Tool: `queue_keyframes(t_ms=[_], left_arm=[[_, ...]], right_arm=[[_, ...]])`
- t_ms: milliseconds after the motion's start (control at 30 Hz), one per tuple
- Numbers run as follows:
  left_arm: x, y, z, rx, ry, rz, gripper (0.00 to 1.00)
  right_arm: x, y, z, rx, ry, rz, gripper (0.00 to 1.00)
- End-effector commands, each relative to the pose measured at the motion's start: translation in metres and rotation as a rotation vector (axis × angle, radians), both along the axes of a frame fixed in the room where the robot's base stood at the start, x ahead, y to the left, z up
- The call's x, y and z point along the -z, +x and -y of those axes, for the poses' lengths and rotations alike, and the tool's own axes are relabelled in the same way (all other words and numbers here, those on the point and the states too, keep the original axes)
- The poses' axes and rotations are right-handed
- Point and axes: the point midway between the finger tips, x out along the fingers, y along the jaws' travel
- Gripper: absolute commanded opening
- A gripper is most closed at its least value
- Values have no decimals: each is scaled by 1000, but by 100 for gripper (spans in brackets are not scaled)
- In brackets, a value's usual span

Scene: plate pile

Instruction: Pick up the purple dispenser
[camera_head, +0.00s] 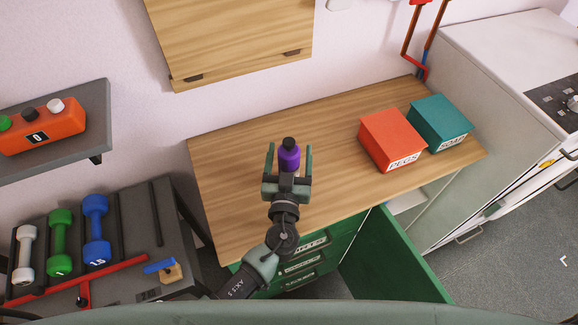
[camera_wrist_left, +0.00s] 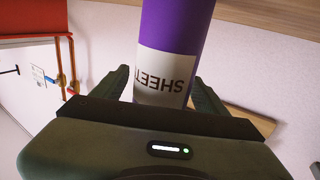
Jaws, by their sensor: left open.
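The purple dispenser (camera_head: 289,158), with a black top, stands upright on the wooden worktop (camera_head: 240,200). My left gripper (camera_head: 289,148) is open, with one finger on each side of the dispenser. In the left wrist view the purple dispenser (camera_wrist_left: 175,35) lies between the two fingers of my left gripper (camera_wrist_left: 160,85), and its white label reads "SHEET" upside down. I cannot tell whether either finger touches it. The dispenser's lower part is hidden by the gripper in the head view. My right gripper is not in view.
A red box (camera_head: 390,138) and a teal box (camera_head: 440,122) stand on the worktop to the right. A green cabinet door (camera_head: 390,260) hangs open below. Dumbbells (camera_head: 95,230) lie on a rack at left. The worktop left of the dispenser is clear.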

Motion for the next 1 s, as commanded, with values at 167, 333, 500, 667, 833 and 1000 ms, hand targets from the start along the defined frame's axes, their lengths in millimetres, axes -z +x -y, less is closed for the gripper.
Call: queue_keyframes(t_ms=[167,333,500,667,833,1000], left_arm=[[0,0,0,0,0,0,57],[0,0,0,0,0,0,10],[-1,0,0,0,0,2,0],[-2,0,0,0,-1,2,0],[-12,0,0,-1,-3,3,0],[-44,0,0,-2,-8,4,0]], right_arm=[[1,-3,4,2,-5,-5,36],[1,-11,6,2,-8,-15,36],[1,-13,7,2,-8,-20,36],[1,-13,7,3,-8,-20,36],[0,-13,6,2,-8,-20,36],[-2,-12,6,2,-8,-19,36]])
